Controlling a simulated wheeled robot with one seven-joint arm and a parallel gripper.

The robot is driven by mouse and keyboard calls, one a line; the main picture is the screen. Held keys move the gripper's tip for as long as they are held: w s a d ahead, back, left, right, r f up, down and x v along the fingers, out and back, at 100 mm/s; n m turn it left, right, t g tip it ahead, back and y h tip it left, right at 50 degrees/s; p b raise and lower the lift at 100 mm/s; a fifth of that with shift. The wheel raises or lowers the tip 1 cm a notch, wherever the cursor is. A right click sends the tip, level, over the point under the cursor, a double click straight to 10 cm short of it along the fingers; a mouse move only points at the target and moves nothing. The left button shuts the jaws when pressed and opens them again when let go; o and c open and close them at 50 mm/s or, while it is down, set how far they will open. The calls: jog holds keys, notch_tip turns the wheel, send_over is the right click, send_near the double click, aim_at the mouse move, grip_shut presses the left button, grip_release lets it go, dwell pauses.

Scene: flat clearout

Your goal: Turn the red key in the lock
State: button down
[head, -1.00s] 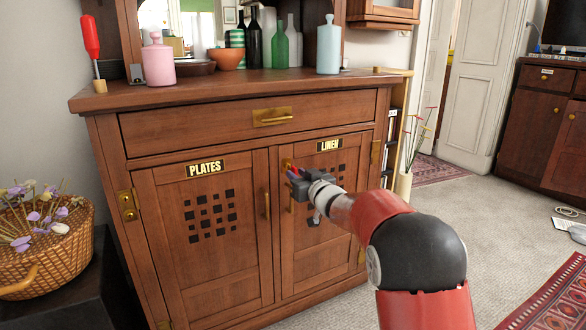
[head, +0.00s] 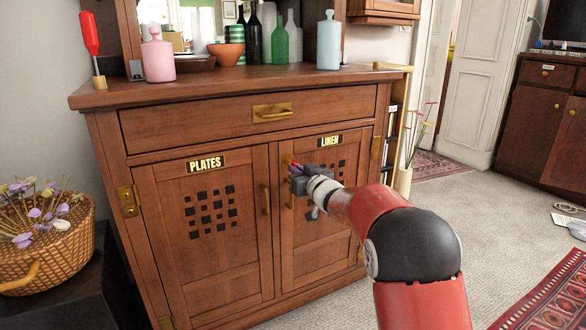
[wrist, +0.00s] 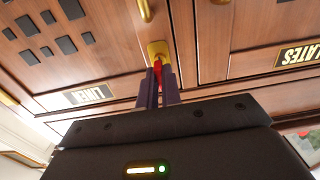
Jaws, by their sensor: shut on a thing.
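The red key (wrist: 158,68) is in the brass lock plate (wrist: 159,50) on the right cupboard door, the one labelled LINEN (head: 329,141). The lock plate also shows in the head view (head: 287,162), just left of and below the label. My gripper (wrist: 158,82) is shut on the red key, its fingers on either side of the key's head. In the head view my gripper (head: 297,171) is at the upper left of the LINEN door and hides most of the key. Both cupboard doors look closed.
The PLATES door (head: 206,220) is on the left. A brass drawer handle (head: 272,113) sticks out above. Bottles, a pink jar (head: 158,58) and a red screwdriver (head: 91,45) stand on the cabinet top. A flower basket (head: 45,250) is at the left.

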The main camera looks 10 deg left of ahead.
jog(key=shift+r, duration=0.1)
jog(key=m+p, duration=0.3)
dwell(0.3)
jog(key=shift+m+p, duration=0.3)
